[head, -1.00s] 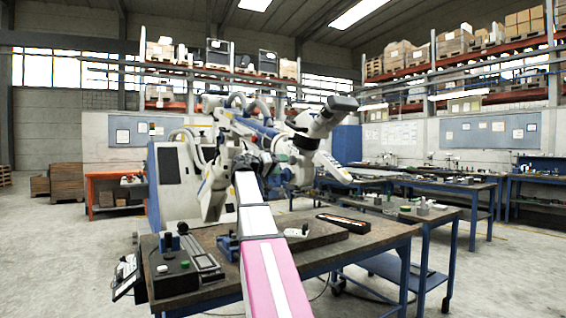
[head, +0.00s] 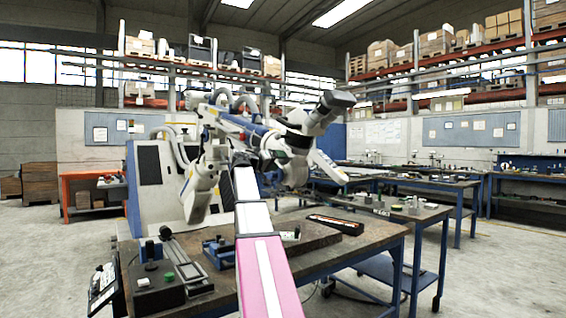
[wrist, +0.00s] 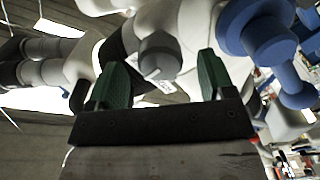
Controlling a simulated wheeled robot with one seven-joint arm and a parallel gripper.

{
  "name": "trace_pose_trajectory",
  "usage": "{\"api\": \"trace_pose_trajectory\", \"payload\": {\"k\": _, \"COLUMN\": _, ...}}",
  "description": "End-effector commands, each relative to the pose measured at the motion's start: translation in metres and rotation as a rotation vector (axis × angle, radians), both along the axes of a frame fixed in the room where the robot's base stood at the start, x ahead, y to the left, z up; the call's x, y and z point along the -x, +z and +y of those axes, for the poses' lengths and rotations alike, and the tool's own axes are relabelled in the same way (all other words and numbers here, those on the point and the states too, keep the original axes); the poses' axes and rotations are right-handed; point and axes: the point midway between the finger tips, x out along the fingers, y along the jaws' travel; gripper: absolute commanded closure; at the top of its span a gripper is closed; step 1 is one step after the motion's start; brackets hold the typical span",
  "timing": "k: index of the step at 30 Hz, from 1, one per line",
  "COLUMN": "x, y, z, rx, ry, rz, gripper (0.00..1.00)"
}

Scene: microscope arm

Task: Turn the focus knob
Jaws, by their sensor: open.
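The microscope (head: 290,140) is a large white and grey jointed arm with a dark eyepiece end (head: 338,99), above the workbench. In the wrist view, a short grey cylindrical knob (wrist: 160,54) sticks out from a pale housing. My gripper (wrist: 161,62) is open, with one green finger on each side of this knob and gaps visible on both sides. A larger blue round knob (wrist: 268,38) lies right of the right finger. Which one is the focus knob is not marked.
The workbench (head: 320,258) carries a black control box (head: 157,284), a blue clamp (head: 218,250) and a long dark case (head: 336,224). A white cabinet (head: 158,185) stands behind at left. More benches (head: 425,213) stand at right. Floor is open at far left.

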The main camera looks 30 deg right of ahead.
Motion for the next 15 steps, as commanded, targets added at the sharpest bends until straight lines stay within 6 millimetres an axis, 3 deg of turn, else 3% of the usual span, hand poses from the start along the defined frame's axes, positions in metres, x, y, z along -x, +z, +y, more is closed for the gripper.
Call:
{"api": "trace_pose_trajectory", "payload": {"k": 6, "x": -0.002, "y": 0.000, "z": -0.025, "rx": 0.000, "ry": 0.000, "rz": 0.000, "gripper": 0.24}}
{"api": "trace_pose_trajectory", "payload": {"k": 15, "x": -0.003, "y": 0.000, "z": -0.031, "rx": 0.000, "ry": 0.001, "rz": 0.000, "gripper": 0.24}}
